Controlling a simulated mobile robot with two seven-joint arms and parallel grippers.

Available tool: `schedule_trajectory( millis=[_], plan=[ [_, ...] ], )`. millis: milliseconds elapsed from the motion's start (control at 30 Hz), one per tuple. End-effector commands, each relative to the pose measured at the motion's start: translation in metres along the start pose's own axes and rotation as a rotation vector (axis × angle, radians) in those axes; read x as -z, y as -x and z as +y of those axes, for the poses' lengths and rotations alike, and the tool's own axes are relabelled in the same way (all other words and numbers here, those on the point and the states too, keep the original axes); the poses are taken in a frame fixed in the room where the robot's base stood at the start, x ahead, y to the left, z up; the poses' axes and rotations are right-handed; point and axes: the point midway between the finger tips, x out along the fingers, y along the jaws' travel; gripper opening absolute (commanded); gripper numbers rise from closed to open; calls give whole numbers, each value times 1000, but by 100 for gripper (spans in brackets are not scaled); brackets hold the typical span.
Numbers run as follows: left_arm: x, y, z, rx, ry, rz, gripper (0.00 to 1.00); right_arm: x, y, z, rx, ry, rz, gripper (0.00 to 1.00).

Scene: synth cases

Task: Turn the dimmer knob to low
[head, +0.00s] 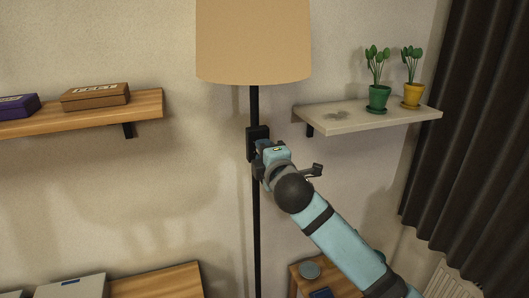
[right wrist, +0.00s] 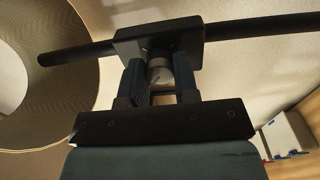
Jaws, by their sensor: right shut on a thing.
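A floor lamp with a tan shade (head: 254,40) and a thin black pole (head: 256,230) stands against the wall. A black dimmer box (head: 257,140) sits on the pole below the shade. It also shows in the right wrist view (right wrist: 130,44), where a grey dimmer knob (right wrist: 160,71) sticks out of it. My right gripper (right wrist: 160,80) is shut on the knob, with a finger on either side. In the head view my right arm hides the knob, and my right gripper (head: 264,147) is at the box. The knob's setting cannot be read. My left gripper is not in view.
A wooden shelf (head: 145,103) with two boxes is on the left wall. A pale shelf (head: 400,116) with a green pot (head: 378,97) and a yellow pot (head: 412,94) is right of the pole. A dark curtain (head: 470,140) hangs at far right. Furniture stands below.

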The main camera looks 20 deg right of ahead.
Motion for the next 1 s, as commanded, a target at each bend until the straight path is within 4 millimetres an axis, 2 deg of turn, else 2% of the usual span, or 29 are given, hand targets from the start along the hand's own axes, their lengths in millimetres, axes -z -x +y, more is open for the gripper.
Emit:
schedule_trajectory(
  millis=[300,767,800,900,1000],
  plan=[
    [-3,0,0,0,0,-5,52,1,0,-1,0,-98,-2,5],
    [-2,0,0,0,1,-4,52,0,0,0,0,-111,-2,5],
    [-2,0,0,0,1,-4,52,0,0,0,0,-111,-2,31],
    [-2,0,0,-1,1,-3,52,0,0,0,0,-110,-3,54],
    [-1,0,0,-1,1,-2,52,0,0,0,0,-110,-3,54]
  ],
)
